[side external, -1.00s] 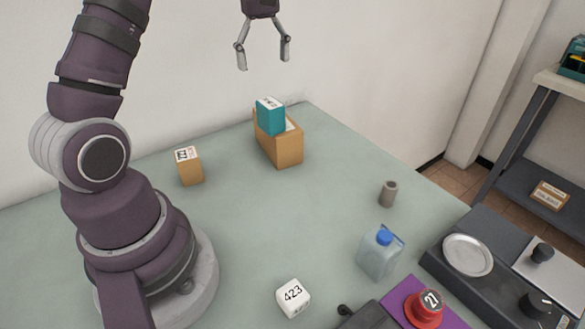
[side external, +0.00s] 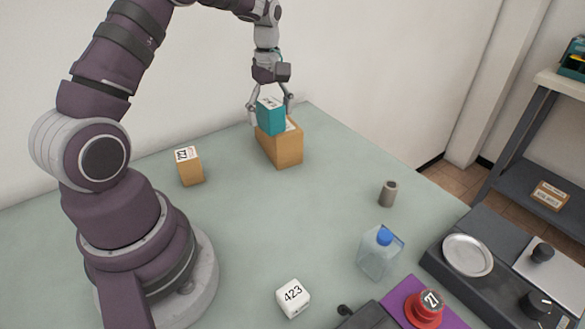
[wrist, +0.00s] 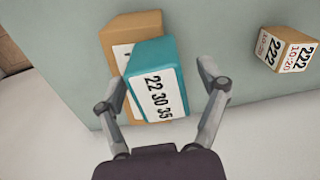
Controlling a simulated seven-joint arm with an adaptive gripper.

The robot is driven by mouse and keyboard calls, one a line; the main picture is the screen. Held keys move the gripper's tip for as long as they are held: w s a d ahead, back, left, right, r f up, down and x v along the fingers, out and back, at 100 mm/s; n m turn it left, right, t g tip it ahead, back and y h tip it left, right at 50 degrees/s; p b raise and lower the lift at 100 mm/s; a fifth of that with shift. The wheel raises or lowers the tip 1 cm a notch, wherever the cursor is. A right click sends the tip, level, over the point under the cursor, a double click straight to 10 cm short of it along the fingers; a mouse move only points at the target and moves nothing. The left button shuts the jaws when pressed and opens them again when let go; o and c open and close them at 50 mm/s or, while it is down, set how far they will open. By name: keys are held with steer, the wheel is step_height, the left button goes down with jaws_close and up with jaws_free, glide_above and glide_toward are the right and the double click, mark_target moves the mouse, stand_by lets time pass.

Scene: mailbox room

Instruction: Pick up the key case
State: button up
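A teal box (side external: 270,118) with a white label stands on a larger tan box (side external: 280,147) at the back of the table. No label names the key case, so I cannot tell for certain whether the teal box is it. My gripper (side external: 271,108) is over the teal box with its fingers spread on either side. In the wrist view the teal box (wrist: 150,57) reads "22 30 35" and lies between the fingers of my gripper (wrist: 166,76). A gap shows at the right finger; the left finger is close to the box, contact unclear.
A small tan box (side external: 190,170) stands left of the tan one. A white 423 cube (side external: 293,298), a blue-capped bottle (side external: 378,258), a grey cylinder (side external: 388,194) and a red button (side external: 424,307) are nearer the front. The middle of the table is clear.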

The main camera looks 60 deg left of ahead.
mark_target(270, 103)
steer(key=c, duration=1.2)
steer(key=shift+r, duration=0.3)
steer(key=r, duration=0.3)
steer(key=shift+s+d, duration=0.1)
steer(key=shift+s, duration=0.15)
steer(key=s+d+r, duration=0.1)
steer(key=s+d, duration=0.3)
steer(key=s, duration=0.3)
steer(key=s+d+r, duration=0.1)
steer(key=s+d, duration=0.2)
steer(key=s, duration=0.4)
steer(key=w+a, duration=0.2)
steer(key=w, duration=0.2)
steer(key=w+a+f, duration=0.1)
steer(key=w+a, duration=0.1)
steer(key=w, duration=0.3)
steer(key=w+a+f, duration=0.1)
steer(key=w+a, duration=0.2)
steer(key=w, duration=0.2)
steer(key=shift+w, duration=0.25)
steer(key=shift+f, duration=1.7)
